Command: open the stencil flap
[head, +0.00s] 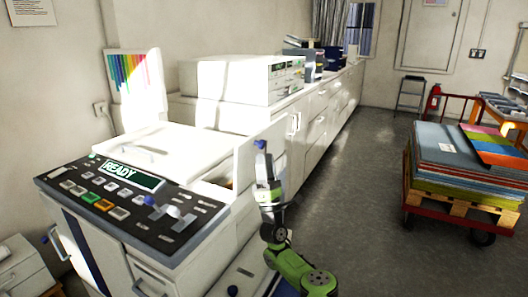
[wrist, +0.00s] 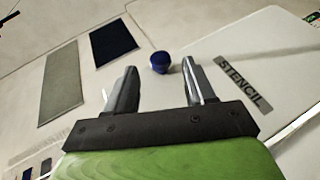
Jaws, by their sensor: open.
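The stencil flap is a white panel with a grey STENCIL label (wrist: 243,83) in the wrist view. A round dark blue knob (wrist: 160,62) sits to the left of the label. My gripper (wrist: 158,69) is open, its two fingers apart, with the knob showing between and just beyond the fingertips. I cannot tell whether the fingers touch it. In the head view my arm rises at the right side of the white machine (head: 245,165), and a small blue spot (head: 261,144) shows at its upper end. The flap's outline is not clear there.
The machine's dark control panel (head: 125,195) reads READY. White cabinets (head: 310,115) run back along the wall. A red cart (head: 465,210) with stacked coloured sheets stands at the right. The grey floor (head: 345,170) between them is clear.

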